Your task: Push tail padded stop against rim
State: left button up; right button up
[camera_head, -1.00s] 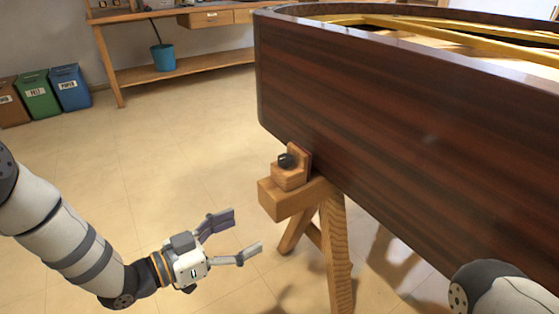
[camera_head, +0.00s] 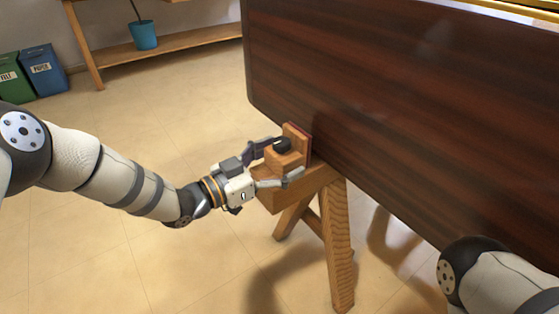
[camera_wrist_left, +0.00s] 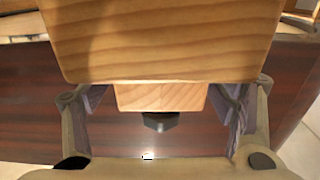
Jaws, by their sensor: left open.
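The padded stop (camera_head: 292,143) is a small stepped wooden block with a black knob and a thin reddish pad on its right face. It sits on the wooden trestle beam (camera_head: 318,181), close by the dark wood piano rim (camera_head: 400,120); I cannot tell whether the pad touches it. My left gripper (camera_head: 290,158) is open, with one finger on either side of the stop. In the left wrist view the stop (camera_wrist_left: 160,96) shows between the fingers under the large beam end (camera_wrist_left: 160,40); contact with the fingers is unclear. My right gripper is out of view.
The trestle legs (camera_head: 337,245) stand on a tiled floor that is clear to the left. A blue bin (camera_head: 42,70), a green bin (camera_head: 10,80) and a shelf with a blue pot (camera_head: 143,35) stand at the back left.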

pick_arm(q)
jog(key=c, duration=1.7)
jog(key=b+x, duration=0.1)
jog(key=x, duration=0.1)
jog(key=shift+w+d+f, duration=0.15)
jog(key=shift+d, duration=0.1)
jog(key=o, duration=1.7)
jog(key=v, duration=1.2)
jog(key=shift+r, duration=0.2)
